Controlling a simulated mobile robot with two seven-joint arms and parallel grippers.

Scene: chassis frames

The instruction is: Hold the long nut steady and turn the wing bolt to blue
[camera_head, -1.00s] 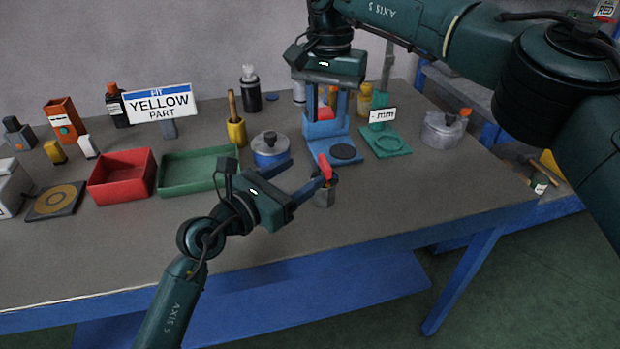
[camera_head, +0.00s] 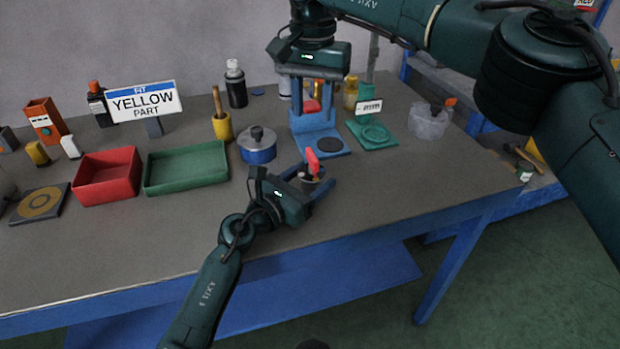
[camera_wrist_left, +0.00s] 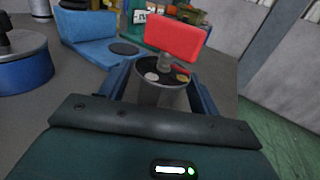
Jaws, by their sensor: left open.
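The red wing bolt (camera_head: 312,160) stands upright on top of the grey long nut (camera_wrist_left: 160,97) near the table's front edge. In the left wrist view the red wing (camera_wrist_left: 175,39) rises over a round top face with small pale, red and dark marks; which mark it points to I cannot tell. My left gripper (camera_head: 318,173) is open, with its two blue fingers on either side of the nut, and a gap seems to show beside it.
A sign (camera_head: 143,101) reads "FIT YELLOW PART". The table's right front is clear.

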